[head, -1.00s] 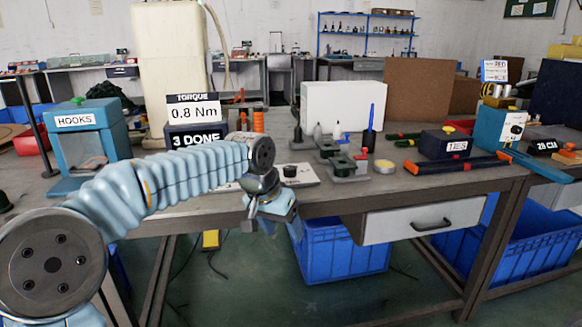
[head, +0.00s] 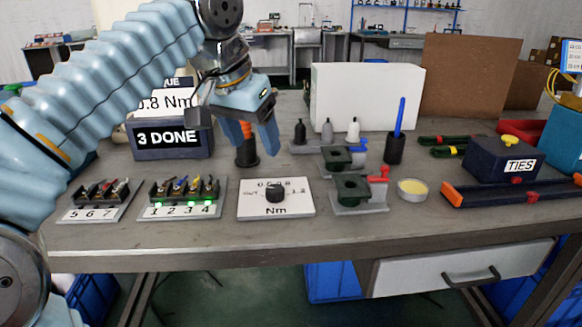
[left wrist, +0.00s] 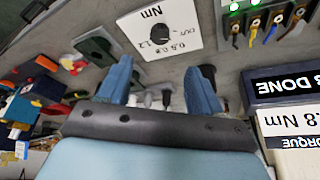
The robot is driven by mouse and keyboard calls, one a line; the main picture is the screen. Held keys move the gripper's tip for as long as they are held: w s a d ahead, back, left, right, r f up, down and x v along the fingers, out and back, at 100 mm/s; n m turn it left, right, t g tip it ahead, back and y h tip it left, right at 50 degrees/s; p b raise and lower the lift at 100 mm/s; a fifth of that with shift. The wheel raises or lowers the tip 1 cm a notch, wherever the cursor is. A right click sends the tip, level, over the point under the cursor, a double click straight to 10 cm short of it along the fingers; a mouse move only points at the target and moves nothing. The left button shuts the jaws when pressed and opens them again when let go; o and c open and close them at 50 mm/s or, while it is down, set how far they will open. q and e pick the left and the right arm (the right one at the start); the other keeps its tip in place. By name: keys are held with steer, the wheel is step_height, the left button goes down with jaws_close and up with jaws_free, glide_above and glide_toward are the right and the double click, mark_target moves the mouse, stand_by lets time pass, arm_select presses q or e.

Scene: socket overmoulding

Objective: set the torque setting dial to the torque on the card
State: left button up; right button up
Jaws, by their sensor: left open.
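The torque dial is a black knob (head: 276,192) on a white plate (head: 300,206) marked "Nm", with a scale around the knob, near the bench's front edge. In the left wrist view the knob (left wrist: 159,35) shows upside down, beyond the fingertips. The pointer's exact setting is too small to tell. The torque card (head: 172,103) reads 0.8 Nm, partly hidden behind my left arm. My left gripper (head: 256,150) is open and empty, above and behind the dial plate, fingers pointing down. It also shows in the left wrist view (left wrist: 158,75). My right gripper is out of view.
A dark "3 DONE" box (head: 170,138) stands below the card. Terminal blocks labelled 1 2 3 4 (head: 182,198) and 5 6 7 (head: 96,200) lie left of the dial. Green clamp fixtures (head: 352,188) and a yellow tin (head: 412,190) stand on its right.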

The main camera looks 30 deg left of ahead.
mark_target(275, 188)
arm_select(q)
steer(key=b+x, duration=0.1)
steer(key=x, duration=0.3)
steer(key=b+x, duration=0.1)
steer(key=x, duration=0.4)
steer(key=b+x, duration=0.1)
steer(key=x, duration=0.4)
steer(key=shift+w+r, duration=0.15)
steer(key=shift+w, duration=0.2)
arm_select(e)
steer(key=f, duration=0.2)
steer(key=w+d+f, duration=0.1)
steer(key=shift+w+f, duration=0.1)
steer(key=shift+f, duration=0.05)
arm_select(q)
steer(key=c, duration=1.1)
steer(key=shift+o, duration=0.2)
